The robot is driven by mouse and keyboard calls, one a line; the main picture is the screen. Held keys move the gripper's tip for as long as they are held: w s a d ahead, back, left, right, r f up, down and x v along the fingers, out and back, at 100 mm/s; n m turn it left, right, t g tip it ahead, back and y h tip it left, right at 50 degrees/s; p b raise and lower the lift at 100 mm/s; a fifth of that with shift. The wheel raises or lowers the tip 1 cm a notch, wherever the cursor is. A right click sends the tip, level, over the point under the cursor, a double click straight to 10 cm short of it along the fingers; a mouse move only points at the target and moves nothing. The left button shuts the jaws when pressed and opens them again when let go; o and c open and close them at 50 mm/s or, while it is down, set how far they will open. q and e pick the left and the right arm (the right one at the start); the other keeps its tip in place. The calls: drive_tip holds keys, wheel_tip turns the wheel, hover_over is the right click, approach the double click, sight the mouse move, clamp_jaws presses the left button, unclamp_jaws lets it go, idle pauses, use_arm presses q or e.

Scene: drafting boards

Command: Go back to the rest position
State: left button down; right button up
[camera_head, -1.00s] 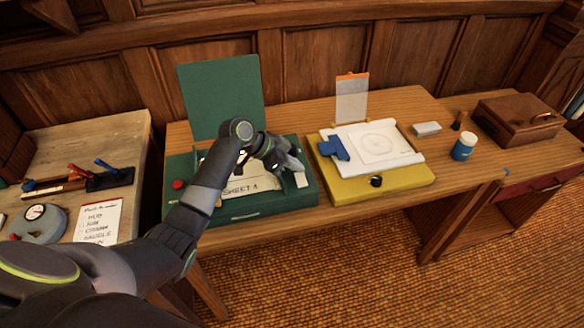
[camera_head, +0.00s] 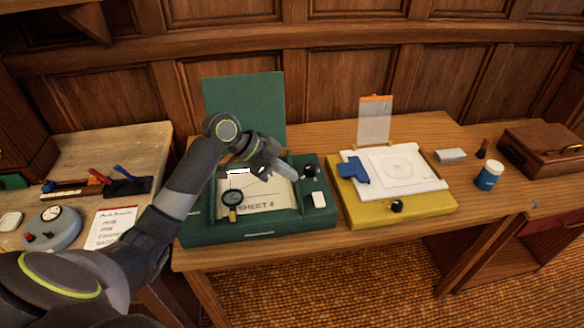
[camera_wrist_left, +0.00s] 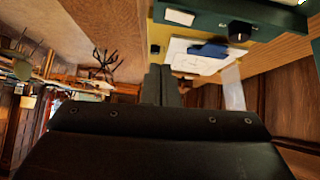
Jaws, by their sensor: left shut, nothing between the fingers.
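My left gripper (camera_head: 292,171) is over the back right part of the green drafting board (camera_head: 258,228), its fingers pointing right. The fingers are shut with nothing between them. In the left wrist view the shut fingers (camera_wrist_left: 161,84) point toward the boards, clear of any object. A paper marked "SHEET 4" (camera_head: 272,198) lies on the green board, partly hidden by my arm. A round black-rimmed tool (camera_head: 232,199) lies on its left part. My right gripper is in neither view.
The green board's raised panel (camera_head: 245,105) stands behind my wrist. A yellow board (camera_head: 370,214) with a white sheet and blue clip (camera_head: 353,170) is to the right. A blue jar (camera_head: 489,176) and a brown case (camera_head: 548,148) stand further right. A side table (camera_head: 100,155) is at left.

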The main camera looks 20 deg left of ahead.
use_arm(q)
drive_tip(key=s+f+n+y, duration=0.4)
drive_tip(key=s+f, duration=0.9)
drive_tip(key=s+a+n+g+y, duration=0.1)
drive_tip(key=s+a+n+y, duration=0.25)
drive_tip(key=s, duration=0.65)
drive_tip(key=s+a+n+y, duration=0.2)
drive_tip(key=s+n, duration=0.2)
drive_tip(key=s, duration=0.6)
wheel_tip(320, 180, down, 27)
drive_tip(key=s+a+g, duration=0.1)
drive_tip(key=a, duration=0.1)
drive_tip(key=s+d+f+g, duration=0.1)
drive_tip(key=s+f, duration=1.3)
drive_tip(key=shift+s+d+f+h, duration=0.15)
drive_tip(key=shift+d+f+h, duration=0.1)
drive_tip(key=shift+d+h, duration=0.1)
